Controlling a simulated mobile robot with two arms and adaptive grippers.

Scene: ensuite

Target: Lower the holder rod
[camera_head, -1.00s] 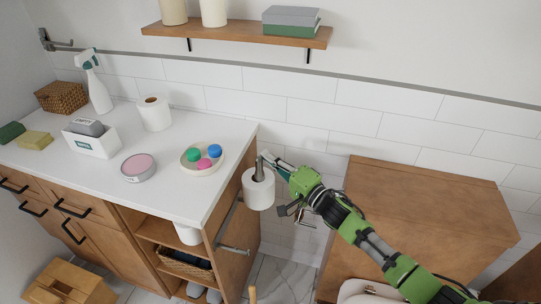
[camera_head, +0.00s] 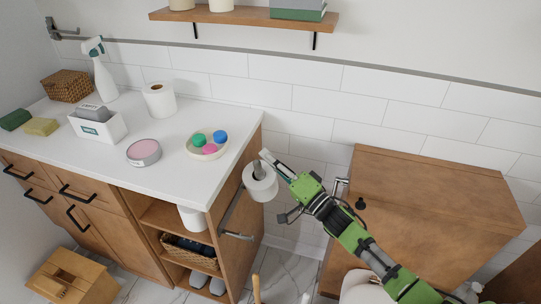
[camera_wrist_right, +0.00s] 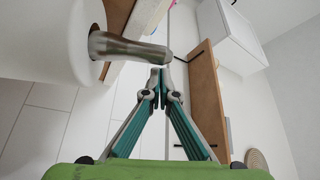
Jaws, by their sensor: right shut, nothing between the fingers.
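The holder rod (camera_head: 257,170) carries a white toilet paper roll (camera_head: 264,188) beside the right end of the counter. The rod points upward at a tilt, with its free end sticking out of the roll's core. In the right wrist view the metal rod (camera_wrist_right: 135,48) comes out of the roll (camera_wrist_right: 45,40) at upper left. My right gripper (camera_head: 268,157) is shut and empty, its fingertips close beside the rod's free end. In the wrist view its fingertips (camera_wrist_right: 160,76) lie just below the rod's tip; contact is unclear. My left gripper is not in view.
A white counter (camera_head: 185,178) with a round tray (camera_head: 222,151) of colored items stands left of the roll. A metal bar (camera_head: 236,236) is on the cabinet's side below. A wooden cabinet (camera_head: 420,200) stands right, behind my right arm. A wall shelf (camera_head: 245,17) is above.

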